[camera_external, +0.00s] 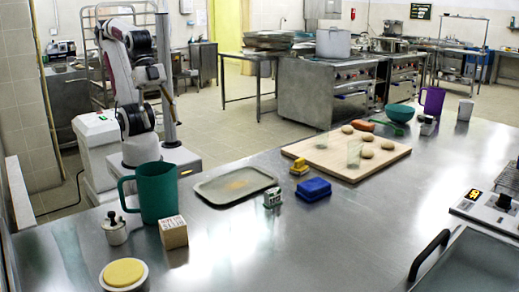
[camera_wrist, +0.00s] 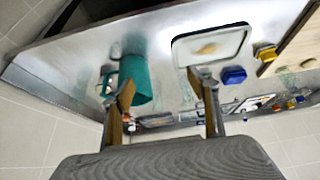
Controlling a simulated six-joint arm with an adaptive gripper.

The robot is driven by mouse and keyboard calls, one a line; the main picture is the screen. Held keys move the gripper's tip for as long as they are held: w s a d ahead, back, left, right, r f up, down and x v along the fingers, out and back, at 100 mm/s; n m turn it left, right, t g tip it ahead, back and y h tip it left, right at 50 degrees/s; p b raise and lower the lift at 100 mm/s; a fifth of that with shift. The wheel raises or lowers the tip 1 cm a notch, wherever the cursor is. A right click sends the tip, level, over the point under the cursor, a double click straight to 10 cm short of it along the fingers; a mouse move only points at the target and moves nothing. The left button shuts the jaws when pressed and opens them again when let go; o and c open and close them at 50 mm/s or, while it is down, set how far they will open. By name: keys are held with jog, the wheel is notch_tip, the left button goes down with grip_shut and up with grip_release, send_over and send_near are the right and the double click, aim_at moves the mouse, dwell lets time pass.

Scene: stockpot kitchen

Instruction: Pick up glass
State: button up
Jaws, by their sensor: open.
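A clear drinking glass (camera_external: 354,153) stands upright near the middle of the wooden board (camera_external: 385,164) in the external view. A second faint clear shape (camera_external: 322,141), seemingly another glass, stands to its left on the board. In the wrist view, a faint clear outline (camera_wrist: 308,64) near the right edge may be a glass; I cannot tell for certain. My gripper (camera_wrist: 163,95) is open and empty, its fingers wide apart. It is well away from the board, on the left side of the external view, where its fingers cannot be made out.
Several dough pieces (camera_external: 367,153) and a carrot-like orange item (camera_external: 359,125) share the board. A teal pitcher (camera_external: 158,192), a wooden block (camera_external: 173,232), a grey tray (camera_external: 235,186), a yellow item (camera_external: 299,167) and a blue box (camera_external: 313,189) stand nearer me.

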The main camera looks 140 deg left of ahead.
jog(key=w+d+m+t+h, duration=0.1)
jog(key=w+d+m+h, duration=0.15)
jog(key=w+d, duration=0.7)
jog(key=t+h, duration=0.3)
send_near(66, 220)
jog(key=w+a+r, duration=0.1)
jog(key=w+a, duration=0.3)
jog(key=w, duration=0.1)
jog(key=shift+s+d+f+m+t+y, duration=0.2)
jog(key=shift+s+d+f+t, duration=0.3)
jog(key=shift+d+f, duration=0.45)
jog(key=shift+s+d+f+m+t+y, duration=0.1)
jog(key=shift+s+d+f+m+t, duration=0.2)
jog(key=shift+d+f+t, duration=0.65)
jog(key=shift+s+d+f+m+t+y, duration=0.2)
jog(key=shift+s+d+f, duration=0.4)
jog(key=shift+d, duration=0.7)
jog(key=shift+w+f, duration=0.1)
jog(key=shift+w, duration=0.15)
jog(key=shift+x, duration=1.25)
jog(key=shift+d, duration=0.1)
